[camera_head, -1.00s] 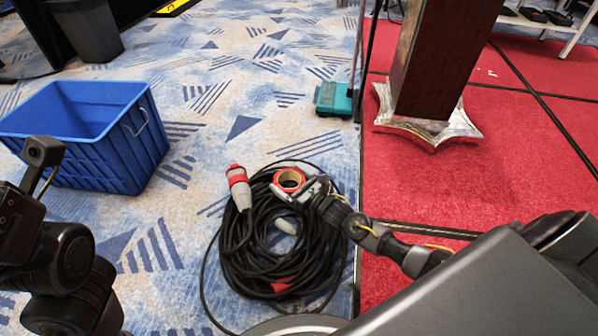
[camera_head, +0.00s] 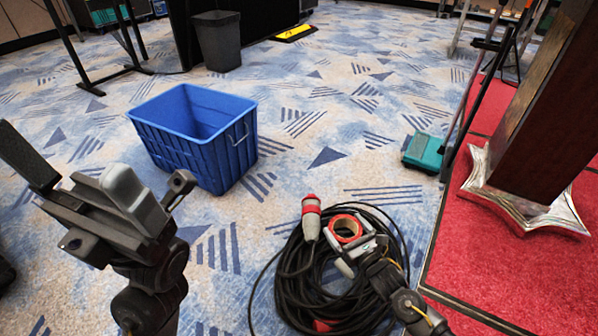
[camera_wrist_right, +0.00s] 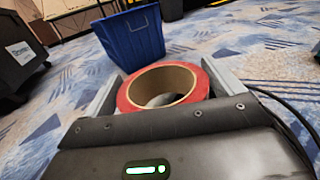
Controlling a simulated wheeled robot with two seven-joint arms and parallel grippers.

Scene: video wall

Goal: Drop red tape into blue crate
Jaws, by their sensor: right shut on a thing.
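The red tape (camera_head: 334,229) is a roll with a tan core, held between the fingers of my right gripper (camera_head: 354,238), which is shut on it. The right wrist view shows the roll (camera_wrist_right: 128,98) between the two metal fingers. In the head view it appears over the coiled black cable. The blue crate (camera_head: 218,160) stands upright on the carpet, up and left of the tape; its visible inside looks empty. It also shows ahead of the roll in the right wrist view (camera_wrist_right: 134,40). My left gripper (camera_head: 125,195) is in front of the crate at left, its jaw opening unclear.
A black cable coil (camera_head: 300,285) with a red and grey plug (camera_head: 311,218) lies below my right gripper. A teal sweeper (camera_head: 424,152) and a wooden pillar (camera_head: 545,110) stand at right. A dark bin (camera_head: 217,42) is behind the crate. Patterned carpet between coil and crate is clear.

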